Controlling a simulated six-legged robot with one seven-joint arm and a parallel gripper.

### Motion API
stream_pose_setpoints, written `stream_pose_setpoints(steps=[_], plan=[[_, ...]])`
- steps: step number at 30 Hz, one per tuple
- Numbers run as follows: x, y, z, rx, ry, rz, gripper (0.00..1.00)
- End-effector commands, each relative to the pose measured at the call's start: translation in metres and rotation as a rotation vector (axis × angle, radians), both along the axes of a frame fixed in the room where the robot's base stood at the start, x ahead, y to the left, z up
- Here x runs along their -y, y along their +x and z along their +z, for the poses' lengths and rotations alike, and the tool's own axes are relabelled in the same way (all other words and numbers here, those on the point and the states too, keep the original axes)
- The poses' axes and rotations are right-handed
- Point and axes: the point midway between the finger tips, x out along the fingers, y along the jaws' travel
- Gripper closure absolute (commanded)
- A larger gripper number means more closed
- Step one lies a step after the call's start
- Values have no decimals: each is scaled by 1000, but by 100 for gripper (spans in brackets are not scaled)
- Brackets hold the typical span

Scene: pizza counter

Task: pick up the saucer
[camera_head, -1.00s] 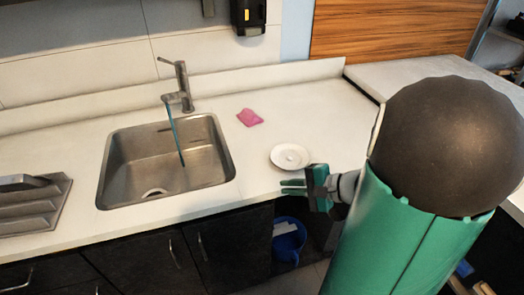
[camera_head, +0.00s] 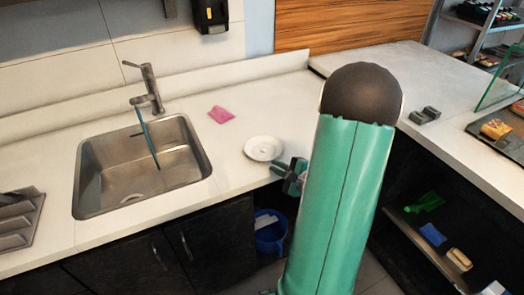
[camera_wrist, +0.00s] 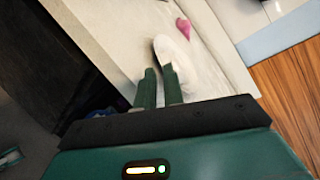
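The white saucer (camera_head: 264,148) lies on the pale counter to the right of the sink, near the counter's front edge. My gripper (camera_head: 279,168) is at its lower right side in the head view, beside the counter edge. In the wrist view the saucer (camera_wrist: 178,60) is just beyond the two green fingertips (camera_wrist: 159,80), and the right finger covers part of it. The fingers stand apart with a narrow gap. I cannot tell whether either one touches the saucer.
A blue bucket (camera_head: 270,232) stands below the counter. The right-hand counter (camera_head: 400,75) carries a small grey object (camera_head: 424,115).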

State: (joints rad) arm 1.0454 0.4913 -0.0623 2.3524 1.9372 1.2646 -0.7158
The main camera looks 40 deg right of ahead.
Motion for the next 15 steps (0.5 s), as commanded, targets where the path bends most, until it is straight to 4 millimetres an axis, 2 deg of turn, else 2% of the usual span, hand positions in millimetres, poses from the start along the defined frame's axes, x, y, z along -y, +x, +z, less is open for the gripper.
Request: stream_pose_setpoints(steps=[8,15], plan=[[-6,26,-5,0,0,6,90],[-13,62,-13,-1,1,8,90]])
